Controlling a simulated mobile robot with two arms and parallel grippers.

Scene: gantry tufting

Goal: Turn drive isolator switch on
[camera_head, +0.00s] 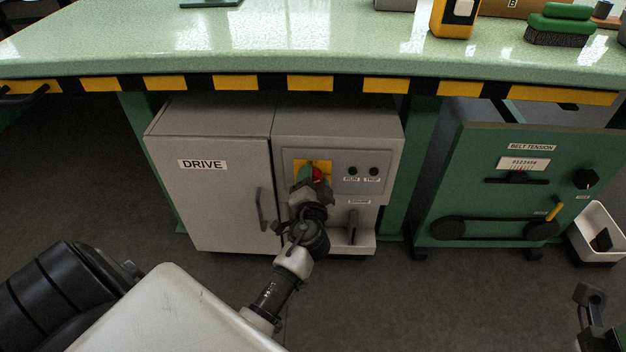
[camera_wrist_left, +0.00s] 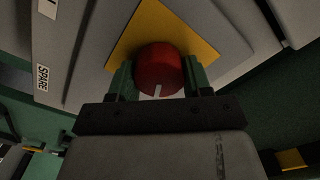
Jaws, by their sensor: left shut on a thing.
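The drive isolator switch is a red round knob (camera_head: 319,174) on a yellow plate (camera_head: 325,163), set in the front of the grey cabinet's right section under the table. In the left wrist view the red knob (camera_wrist_left: 158,68) sits on the yellow plate (camera_wrist_left: 190,32), with a pale mark near its lower edge. My left gripper (camera_head: 312,178) reaches up to the knob, and its green fingers (camera_wrist_left: 160,80) are shut on the knob from both sides. The gripper hides part of the knob and plate in the head view. Part of my right gripper (camera_head: 590,297) shows at the lower right; its jaws are unclear.
The grey cabinet door labelled DRIVE (camera_head: 205,200) is closed, left of the switch. Two dark indicators (camera_head: 362,171) and a lower lever (camera_head: 353,225) are right of my gripper. A green belt tension unit (camera_head: 480,190) and a white bin (camera_head: 597,235) stand further right. The striped table edge (camera_head: 240,84) overhangs.

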